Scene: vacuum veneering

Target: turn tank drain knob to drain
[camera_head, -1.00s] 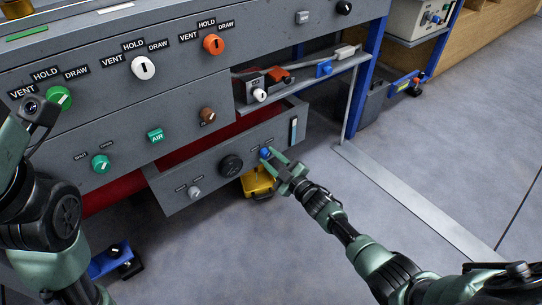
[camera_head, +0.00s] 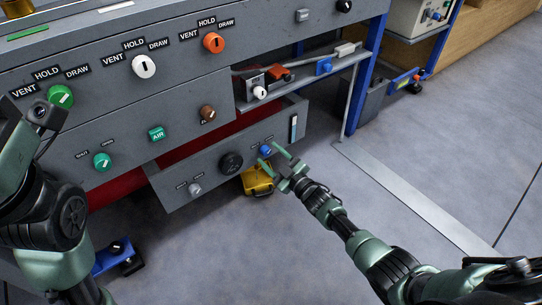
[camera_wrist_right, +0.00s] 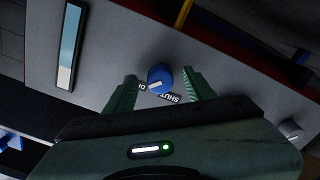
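The blue tank drain knob (camera_head: 265,151) is on the lower grey drawer-like panel. It also shows in the right wrist view (camera_wrist_right: 159,79), between my right fingers. Its white mark points to the lower left there, toward a partly covered label starting "D"; the "SHUT" label (camera_wrist_right: 168,98) is to the right of that. My right gripper (camera_head: 268,154) is open, with one finger on each side of the knob and a gap to it on both sides in the wrist view (camera_wrist_right: 161,76). My left arm shows at the left edge; its fingers are out of the frame.
The same panel (camera_head: 215,185) carries a black round fitting (camera_head: 231,164), a grey knob (camera_head: 195,190) and a level gauge (camera_head: 293,128). A yellow case (camera_head: 258,181) lies on the floor below. The floor to the right is mostly clear.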

